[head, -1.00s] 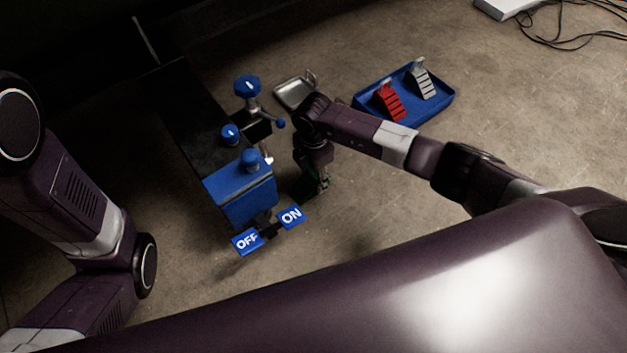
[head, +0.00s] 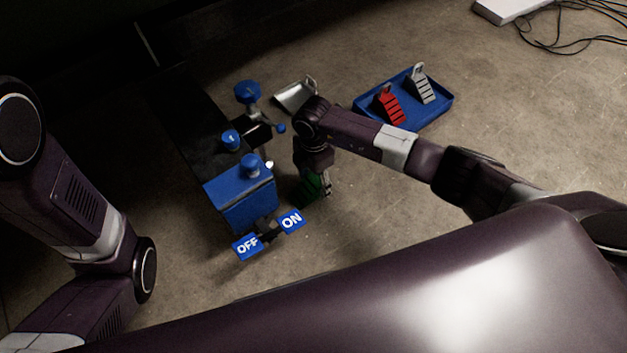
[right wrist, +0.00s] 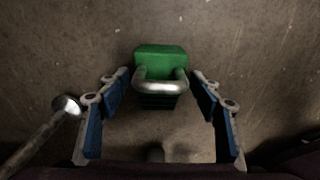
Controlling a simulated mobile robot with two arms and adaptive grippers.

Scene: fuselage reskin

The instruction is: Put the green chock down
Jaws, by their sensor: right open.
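The green chock (right wrist: 161,60) sits on the concrete floor in the right wrist view, with its metal handle (right wrist: 161,87) facing my camera. My right gripper (right wrist: 160,95) is open, its blue-padded fingers apart on either side of the handle and not touching it. In the head view the green chock (head: 311,187) shows partly behind my right gripper (head: 325,188), beside the blue machine. My left arm shows at the left of the head view, but its gripper is out of the picture.
A blue machine (head: 240,192) with OFF and ON plates stands just left of the chock. A blue tray (head: 428,112) holds a red chock (head: 389,104) and a grey chock (head: 422,86). A metal pan (head: 293,97) lies behind. A round-ended metal rod (right wrist: 67,106) is left of my gripper.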

